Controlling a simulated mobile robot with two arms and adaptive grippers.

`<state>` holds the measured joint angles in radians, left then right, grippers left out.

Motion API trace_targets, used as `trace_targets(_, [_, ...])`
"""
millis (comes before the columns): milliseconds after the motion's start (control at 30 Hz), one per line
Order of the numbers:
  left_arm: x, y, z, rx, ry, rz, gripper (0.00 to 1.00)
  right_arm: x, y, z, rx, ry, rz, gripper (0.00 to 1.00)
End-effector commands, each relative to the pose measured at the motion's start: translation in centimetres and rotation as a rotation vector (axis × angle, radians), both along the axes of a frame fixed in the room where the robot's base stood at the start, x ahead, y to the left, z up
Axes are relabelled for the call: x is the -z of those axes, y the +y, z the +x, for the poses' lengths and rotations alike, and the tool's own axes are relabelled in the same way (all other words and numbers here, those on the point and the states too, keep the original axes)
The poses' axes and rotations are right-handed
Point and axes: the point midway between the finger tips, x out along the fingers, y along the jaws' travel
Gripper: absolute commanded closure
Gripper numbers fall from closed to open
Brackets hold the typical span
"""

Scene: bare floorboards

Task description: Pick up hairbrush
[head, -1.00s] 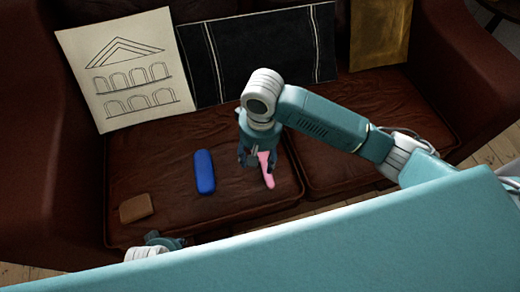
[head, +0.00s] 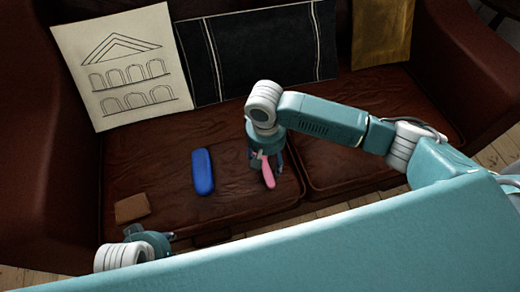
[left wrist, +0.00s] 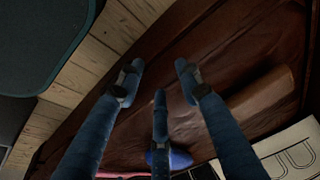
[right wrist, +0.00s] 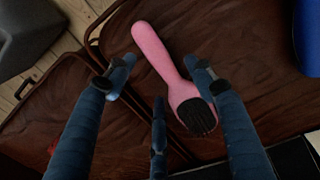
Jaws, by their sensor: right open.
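The pink hairbrush (head: 268,173) lies on the brown sofa seat. In the right wrist view the brush (right wrist: 158,55) shows its handle toward the top and its dark bristles facing up at the lower right. My right gripper (head: 266,165) points down over the brush and hides part of it in the head view. It is open; the brush lies below and between its spread fingers, and I cannot tell whether they touch it. My left gripper (head: 152,240) is low at the sofa's front edge, away from the brush. Its fingers are spread and empty in the left wrist view (left wrist: 160,72).
A blue rounded object (head: 203,172) lies left of the brush. A small brown block (head: 132,207) lies near the seat's front left.

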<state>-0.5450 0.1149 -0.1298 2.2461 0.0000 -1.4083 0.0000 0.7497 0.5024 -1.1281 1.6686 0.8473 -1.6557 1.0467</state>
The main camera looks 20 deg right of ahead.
Motion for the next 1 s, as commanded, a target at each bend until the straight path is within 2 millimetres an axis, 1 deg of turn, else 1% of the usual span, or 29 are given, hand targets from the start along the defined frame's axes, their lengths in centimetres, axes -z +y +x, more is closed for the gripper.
trace_targets(33, [-0.7,0.0,-0.1,0.000,-0.007,0.000,0.65,0.9,-0.1,-0.1,0.001,0.000,-0.001,0.46])
trace_targets(100, [-1.7,0.1,-0.2,-0.001,-0.013,-0.001,0.65,1.6,-0.1,-0.1,0.000,0.000,-0.001,0.46])
trace_targets(200, [-2.7,0.1,-0.5,-0.001,-0.015,0.000,0.65,2.2,-0.1,-0.1,0.000,-0.001,0.000,0.46])
trace_targets(300, [-3.1,0.2,-0.6,-0.002,-0.015,0.000,0.65,2.4,-0.2,-0.1,-0.001,-0.001,0.000,0.46])
trace_targets(467, [-3.2,0.2,-0.6,-0.002,-0.015,0.000,0.65,2.3,-0.1,0.0,-0.001,-0.001,0.000,0.46])
trace_targets(500, [-3.2,0.2,-0.6,-0.002,-0.015,0.000,0.65,2.3,-0.1,-0.1,-0.001,-0.001,0.000,0.48])
trace_targets(533, [-3.2,0.2,-0.6,-0.002,-0.015,0.000,0.65,2.3,-0.1,0.0,-0.001,-0.001,0.000,0.54])
trace_targets(733, [-3.1,0.2,-0.6,-0.002,-0.015,0.000,0.65,2.3,-0.1,0.0,-0.001,-0.001,0.000,0.94])
trace_targets(767, [-3.1,0.2,-0.6,-0.002,-0.015,0.000,0.65,2.3,-0.1,0.0,-0.001,-0.001,0.000,0.96])
trace_targets(1000, [-3.2,0.2,-0.6,-0.002,-0.015,0.000,0.65,2.3,-0.1,0.0,-0.001,-0.002,0.001,0.97])
